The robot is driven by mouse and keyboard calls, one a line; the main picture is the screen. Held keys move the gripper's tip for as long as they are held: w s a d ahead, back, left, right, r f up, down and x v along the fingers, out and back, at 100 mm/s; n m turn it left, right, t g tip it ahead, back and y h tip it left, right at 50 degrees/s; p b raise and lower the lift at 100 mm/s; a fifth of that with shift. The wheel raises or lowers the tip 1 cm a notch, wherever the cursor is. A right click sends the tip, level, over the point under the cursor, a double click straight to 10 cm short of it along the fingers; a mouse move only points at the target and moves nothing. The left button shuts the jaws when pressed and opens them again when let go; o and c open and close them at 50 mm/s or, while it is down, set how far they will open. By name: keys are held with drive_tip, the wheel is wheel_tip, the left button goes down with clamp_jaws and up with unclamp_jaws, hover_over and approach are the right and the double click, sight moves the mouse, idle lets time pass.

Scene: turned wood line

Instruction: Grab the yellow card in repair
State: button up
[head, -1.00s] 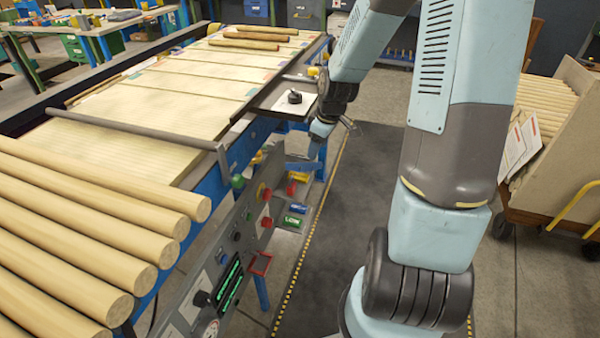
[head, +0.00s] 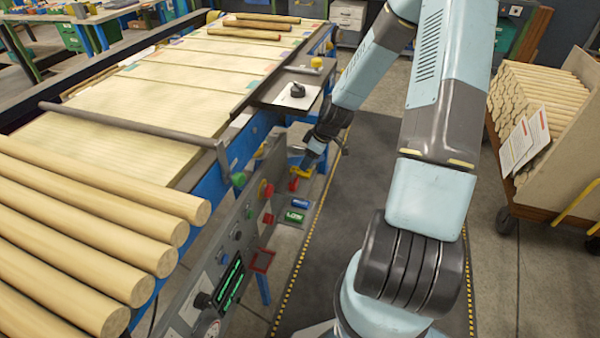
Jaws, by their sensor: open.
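A small yellow piece (head: 301,172), which looks like a card, shows at the far end of the small ledge beside the control panel. It is partly hidden by my gripper, and no writing on it can be read. My gripper (head: 308,163) points down, open, right over or at this yellow piece. I cannot tell whether its fingers touch it or surround it. A red piece (head: 293,184), a blue piece (head: 300,203) and a green card marked LOW (head: 294,216) lie nearer along the same ledge. No label reading repair can be made out.
The control panel (head: 225,250) with knobs and a red button stands close left of the ledge. The conveyor table (head: 160,110) and thick round wood bars (head: 90,230) lie beyond it. A cart of dowels (head: 555,140) is at right. The dark floor mat (head: 385,160) is clear.

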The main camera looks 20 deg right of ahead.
sight(301, 172)
drive_tip(key=shift+x, duration=2.5)
drive_tip(key=shift+s+d+f, duration=0.1)
drive_tip(key=shift+s, duration=0.1)
drive_tip(key=c, duration=0.8)
